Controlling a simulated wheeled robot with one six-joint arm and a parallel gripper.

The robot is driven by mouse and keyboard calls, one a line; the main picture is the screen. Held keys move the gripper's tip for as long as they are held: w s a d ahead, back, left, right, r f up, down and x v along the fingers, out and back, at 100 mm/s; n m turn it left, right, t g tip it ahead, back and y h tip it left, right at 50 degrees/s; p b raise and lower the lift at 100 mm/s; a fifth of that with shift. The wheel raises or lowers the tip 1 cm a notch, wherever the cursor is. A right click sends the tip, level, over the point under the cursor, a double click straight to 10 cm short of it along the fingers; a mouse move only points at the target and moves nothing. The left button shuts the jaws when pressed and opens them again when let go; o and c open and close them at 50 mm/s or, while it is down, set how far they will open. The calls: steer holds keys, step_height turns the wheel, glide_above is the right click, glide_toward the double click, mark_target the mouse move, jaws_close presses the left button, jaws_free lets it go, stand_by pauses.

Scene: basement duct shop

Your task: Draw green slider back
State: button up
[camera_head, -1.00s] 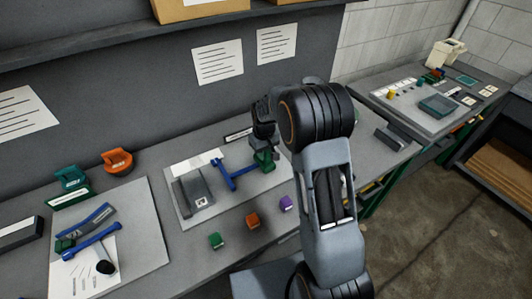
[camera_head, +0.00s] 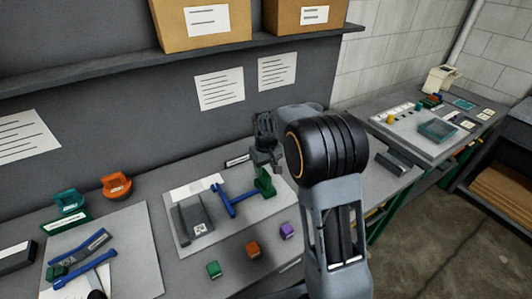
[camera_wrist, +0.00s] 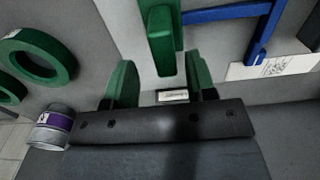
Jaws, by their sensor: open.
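The green slider (camera_head: 265,183) stands at the right end of a blue bar (camera_head: 232,198) on a light grey board. My gripper (camera_head: 264,155) is just above the slider in the head view, partly behind my arm. In the wrist view my gripper (camera_wrist: 162,85) has its two green-looking fingers spread apart. The green slider (camera_wrist: 160,40) rises in front of the gap between them, near the top of that view. The fingers show nothing held. The blue bar (camera_wrist: 228,12) shows at the upper right. I cannot tell whether a finger touches the slider.
A grey block (camera_head: 193,218) stands left of the bar. Green (camera_head: 213,269), orange (camera_head: 253,249) and purple (camera_head: 287,230) cubes lie along the bench front. A second board (camera_head: 140,260) holds blue tools. Green rings (camera_wrist: 40,55) and a purple-labelled can (camera_wrist: 52,127) show at wrist-view left.

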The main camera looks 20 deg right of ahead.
step_height(320, 180, up, 9)
steer(key=shift+f, duration=0.2)
stand_by(0.6)
steer(key=s+f, duration=0.1)
steer(key=s+f+m, duration=0.1)
steer(key=shift+f, duration=0.35)
steer(key=s+r+t, duration=0.2)
steer(key=s, duration=0.8)
steer(key=s+r+m+t, duration=0.1)
steer(key=s+r+t, duration=0.1)
steer(key=s, duration=0.8)
steer(key=shift+s+a+m, duration=0.2)
steer(key=shift+a+m, duration=0.1)
steer(key=shift+a, duration=0.1)
